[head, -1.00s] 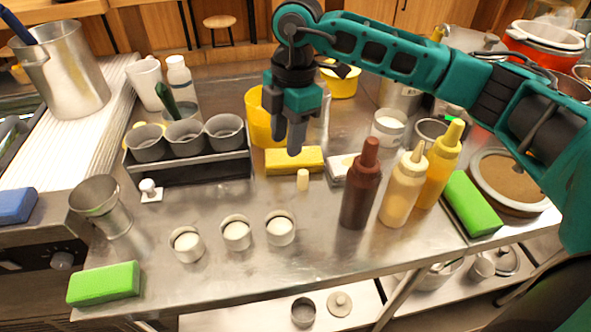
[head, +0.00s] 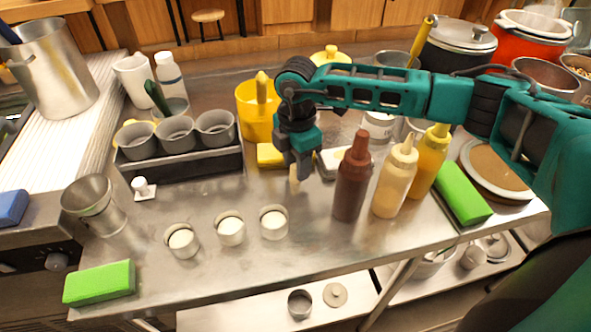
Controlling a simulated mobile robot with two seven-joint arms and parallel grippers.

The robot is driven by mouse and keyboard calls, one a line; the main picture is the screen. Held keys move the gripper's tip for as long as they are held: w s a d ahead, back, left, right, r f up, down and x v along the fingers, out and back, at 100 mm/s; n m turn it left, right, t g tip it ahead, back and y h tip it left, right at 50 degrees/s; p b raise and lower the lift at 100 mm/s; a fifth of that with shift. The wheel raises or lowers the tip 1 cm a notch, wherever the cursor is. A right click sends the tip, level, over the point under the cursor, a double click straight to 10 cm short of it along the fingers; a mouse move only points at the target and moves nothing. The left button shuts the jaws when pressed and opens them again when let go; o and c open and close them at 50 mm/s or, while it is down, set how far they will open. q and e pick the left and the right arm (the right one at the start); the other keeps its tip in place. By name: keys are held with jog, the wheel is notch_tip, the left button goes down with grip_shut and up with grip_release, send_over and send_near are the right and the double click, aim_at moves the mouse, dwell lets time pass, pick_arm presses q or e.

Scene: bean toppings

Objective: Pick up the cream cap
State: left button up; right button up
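The cream cap (head: 294,180) is a small pale upright cylinder on the metal table, in the middle of the head view. My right gripper (head: 298,172) is lowered from above onto it, fingers pointing down, with the fingertips right at the cap. The fingers hide the upper part of the cap. I cannot tell whether they press on it or stand apart around it. The cap appears to rest on the table. My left gripper is not in view.
A yellow sponge (head: 269,155) and a white block (head: 333,163) lie close behind the gripper. Brown (head: 351,190), cream (head: 391,190) and yellow (head: 429,165) squeeze bottles stand to the right. White-filled cups (head: 230,231) stand front left. A yellow container (head: 258,122) is behind.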

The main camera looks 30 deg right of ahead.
jog(key=shift+a+f, duration=0.1)
jog(key=shift+f, duration=0.6)
jog(key=shift+c, duration=0.5)
jog(key=c, duration=0.4)
jog(key=shift+r, duration=0.1)
